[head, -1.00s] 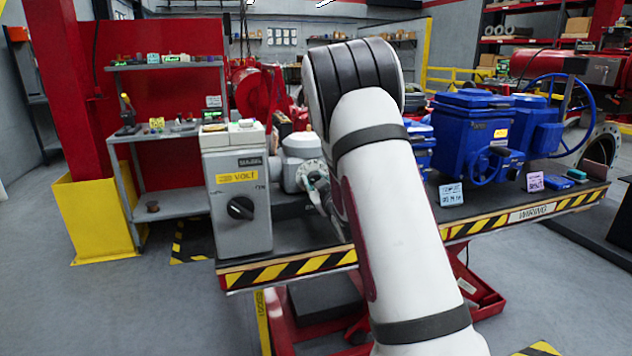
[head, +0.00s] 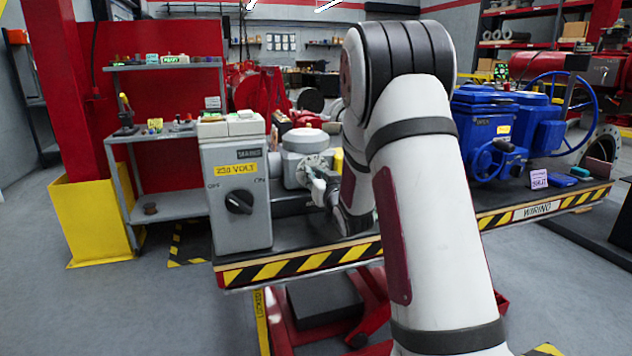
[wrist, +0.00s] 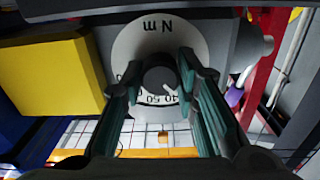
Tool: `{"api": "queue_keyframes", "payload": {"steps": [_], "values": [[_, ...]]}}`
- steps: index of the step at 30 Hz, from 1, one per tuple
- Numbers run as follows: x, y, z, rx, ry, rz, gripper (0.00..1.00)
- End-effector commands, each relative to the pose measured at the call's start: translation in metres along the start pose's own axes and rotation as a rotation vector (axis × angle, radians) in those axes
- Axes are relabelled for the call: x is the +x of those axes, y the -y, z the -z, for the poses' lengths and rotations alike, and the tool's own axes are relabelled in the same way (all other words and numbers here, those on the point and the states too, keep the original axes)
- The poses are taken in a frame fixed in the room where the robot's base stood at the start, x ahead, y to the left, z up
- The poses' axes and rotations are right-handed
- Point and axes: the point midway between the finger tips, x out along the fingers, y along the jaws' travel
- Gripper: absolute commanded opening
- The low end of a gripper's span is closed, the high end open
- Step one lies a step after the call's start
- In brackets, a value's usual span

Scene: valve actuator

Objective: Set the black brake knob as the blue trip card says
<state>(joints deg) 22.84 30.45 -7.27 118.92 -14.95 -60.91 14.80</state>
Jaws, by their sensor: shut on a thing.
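In the wrist view, a round black knob (wrist: 160,82) sits at the middle of a pale dial (wrist: 150,42). The dial is marked Nm and has numbers, which appear upside down. My gripper (wrist: 158,74) has its two dark green fingers on either side of the knob and is shut on it. The knob's pointer cannot be made out. In the head view, my arm covers most of the gripper and knob. The blue trip card is hidden in both views now. A pale purple card (head: 539,179) stands on the bench at the right.
A grey cabinet (head: 235,170) with a black OFF/ON switch (head: 239,201) stands left of my arm on the bench, whose front edge is striped (head: 300,263). Blue actuators (head: 490,135) stand at the right. A yellow block (wrist: 55,75) is left of the dial in the wrist view.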

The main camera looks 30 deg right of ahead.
Motion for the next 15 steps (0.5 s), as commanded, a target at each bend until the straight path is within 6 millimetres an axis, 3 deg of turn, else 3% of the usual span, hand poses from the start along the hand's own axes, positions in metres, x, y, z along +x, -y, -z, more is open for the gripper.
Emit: {"api": "queue_keyframes", "payload": {"steps": [15], "values": [[0.0, -0.0003, -0.0009, 0.492, 0.001, -0.001, 0.0]]}}
